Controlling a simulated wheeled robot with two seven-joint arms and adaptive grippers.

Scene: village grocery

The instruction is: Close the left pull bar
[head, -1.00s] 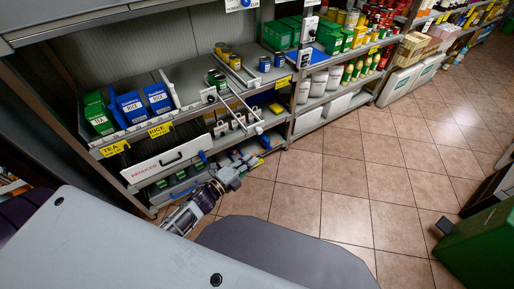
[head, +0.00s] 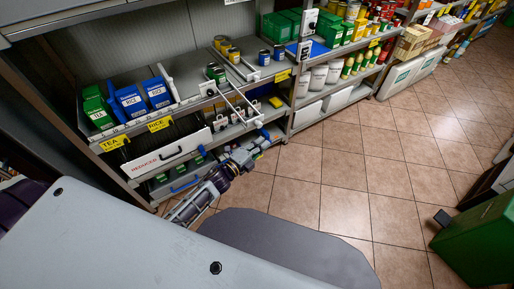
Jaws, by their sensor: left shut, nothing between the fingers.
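The left pull bar (head: 239,104) is a thin pale frame sticking out from the middle shelf over the floor, with a white block at its outer end. A second, similar bar (head: 236,66) lies farther back to its right and sticks out less. My left gripper (head: 263,141) is shut and empty. It appears just below the outer end of the left bar in the head view; I cannot tell whether they touch. The gripper and forearm hide part of the lower shelf. My right gripper is not in view.
A white drawer front marked REDUCED (head: 153,164) is left of the gripper, below blue rice boxes (head: 130,101) and green tea boxes (head: 96,107). Cans (head: 216,73) stand near the bars. Tiled floor (head: 340,180) is clear to the right; a green bin (head: 482,240) stands far right.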

